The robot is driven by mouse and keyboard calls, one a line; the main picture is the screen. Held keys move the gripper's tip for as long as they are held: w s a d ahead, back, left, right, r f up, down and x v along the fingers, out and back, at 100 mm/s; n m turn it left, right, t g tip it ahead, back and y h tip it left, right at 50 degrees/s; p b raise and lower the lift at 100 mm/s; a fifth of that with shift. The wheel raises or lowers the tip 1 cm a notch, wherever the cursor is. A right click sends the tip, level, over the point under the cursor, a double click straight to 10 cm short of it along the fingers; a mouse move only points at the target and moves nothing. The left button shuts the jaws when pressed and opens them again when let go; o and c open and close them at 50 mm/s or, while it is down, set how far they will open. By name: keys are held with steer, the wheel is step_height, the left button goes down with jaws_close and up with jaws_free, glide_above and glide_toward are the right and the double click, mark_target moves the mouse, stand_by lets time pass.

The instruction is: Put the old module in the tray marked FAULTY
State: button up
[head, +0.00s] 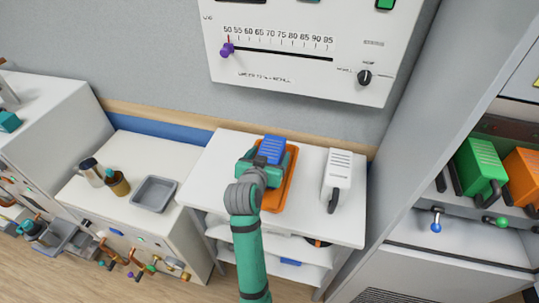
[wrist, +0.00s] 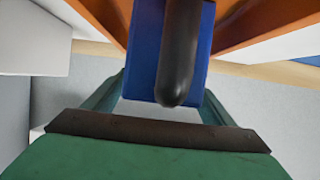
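A blue module (head: 271,148) with a ribbed top lies at an orange tray (head: 290,183) on the white bench. The wrist view shows the blue module (wrist: 146,40) with its black handle (wrist: 178,60) pointing at me, between the orange tray walls (wrist: 245,22). My gripper (head: 266,165) is at the near end of the module, over the tray. It looks open, with a pale gap between the handle's tip and the dark finger pad. My gripper hides much of the tray. No FAULTY marking is readable.
A white module (head: 338,170) with a dark handle stands right of the orange tray. A grey tray (head: 154,193) sits on the counter to the left. Green (head: 480,160) and orange (head: 523,170) modules sit in the rack at right. A control panel (head: 300,65) hangs above the bench.

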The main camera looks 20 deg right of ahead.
steer(key=shift+r, duration=0.1)
steer(key=shift+s+a+r, duration=0.1)
steer(key=shift+s+r, duration=0.05)
steer(key=v, duration=1.1)
steer(key=shift+s+a+r, duration=0.1)
steer(key=shift+s+a, duration=0.05)
steer(key=shift+s, duration=0.1)
